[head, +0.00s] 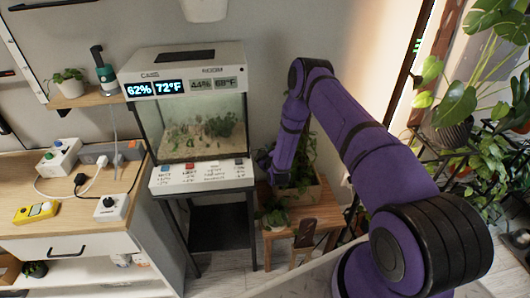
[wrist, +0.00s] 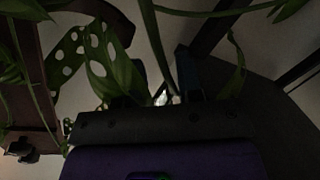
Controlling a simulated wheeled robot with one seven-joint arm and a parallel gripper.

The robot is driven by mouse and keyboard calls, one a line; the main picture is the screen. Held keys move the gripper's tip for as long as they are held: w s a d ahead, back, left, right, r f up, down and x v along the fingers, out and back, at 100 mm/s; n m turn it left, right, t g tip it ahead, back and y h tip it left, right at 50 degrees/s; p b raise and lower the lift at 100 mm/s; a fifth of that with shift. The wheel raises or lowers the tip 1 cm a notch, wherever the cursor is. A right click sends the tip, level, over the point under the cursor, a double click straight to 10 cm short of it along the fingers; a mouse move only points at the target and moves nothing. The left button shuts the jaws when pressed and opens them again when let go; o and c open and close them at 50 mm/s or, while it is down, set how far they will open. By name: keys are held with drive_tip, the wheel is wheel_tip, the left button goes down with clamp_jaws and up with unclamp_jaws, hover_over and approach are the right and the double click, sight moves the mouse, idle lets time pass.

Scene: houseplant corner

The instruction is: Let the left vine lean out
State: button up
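Vines with green leaves (head: 302,165) rise from a wooden planter box (head: 308,195) on a small wooden bench; my arm covers part of them. In the wrist view, a leaf with holes (wrist: 101,52) hangs at left of centre, and a thin green stem (wrist: 153,38) runs down between my fingers. My gripper (wrist: 164,82) looks open, its dark fingers apart around the stem; the left finger is mostly behind leaves. In the head view my gripper is hardly visible by the planter. I cannot tell which stem is the left vine.
A terrarium (head: 204,125) on a dark stand is left of my arm. A small potted plant (head: 275,218) sits on the bench (head: 319,214). A wooden cabinet (head: 80,225) with plugs and sockets is at left. Large leafy plants (head: 480,120) crowd the right.

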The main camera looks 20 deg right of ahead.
drive_tip(key=s+a+r, duration=0.1)
drive_tip(key=s, duration=0.9)
drive_tip(key=shift+s+r, duration=0.15)
drive_tip(key=shift+s, duration=0.15)
drive_tip(key=shift+a, duration=0.15)
